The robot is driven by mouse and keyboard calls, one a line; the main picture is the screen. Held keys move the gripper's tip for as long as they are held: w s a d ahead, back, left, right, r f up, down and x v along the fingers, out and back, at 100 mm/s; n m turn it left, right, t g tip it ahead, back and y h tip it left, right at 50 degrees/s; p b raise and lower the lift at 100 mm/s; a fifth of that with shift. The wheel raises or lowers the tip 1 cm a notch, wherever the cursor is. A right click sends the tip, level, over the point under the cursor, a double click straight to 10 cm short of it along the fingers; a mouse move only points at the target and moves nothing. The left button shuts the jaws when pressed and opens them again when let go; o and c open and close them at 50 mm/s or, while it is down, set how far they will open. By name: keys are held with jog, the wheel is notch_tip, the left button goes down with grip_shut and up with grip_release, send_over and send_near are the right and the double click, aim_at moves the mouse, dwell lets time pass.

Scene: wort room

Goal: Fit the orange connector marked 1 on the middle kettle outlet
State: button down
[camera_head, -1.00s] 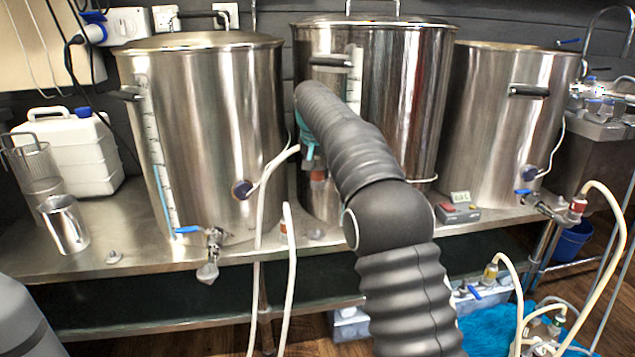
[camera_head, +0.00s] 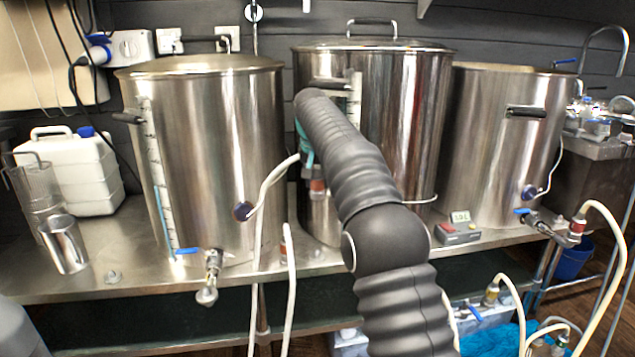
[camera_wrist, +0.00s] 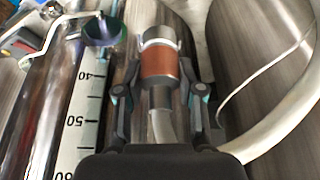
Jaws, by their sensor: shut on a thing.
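My gripper (camera_wrist: 160,92) is shut on an orange-brown connector (camera_wrist: 161,62), with a finger on each side. A pale band and a silver end show beyond it. The mark on the connector is not legible. In the head view the connector (camera_head: 317,186) hangs by the front of the middle kettle (camera_head: 400,130), below my gripper's teal part. My arm covers much of that kettle's front. The middle kettle's outlet is not clearly visible, and I cannot tell whether the connector touches it. The kettle's level scale (camera_wrist: 80,125) is at left in the wrist view.
The left kettle (camera_head: 215,140) has a blue-handled tap (camera_head: 211,265). The right kettle (camera_head: 500,130) has a hose on its outlet (camera_head: 577,230). A control box (camera_head: 458,232) sits right of the middle kettle.

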aim_at(317, 168)
jog(key=shift+r, duration=1.65)
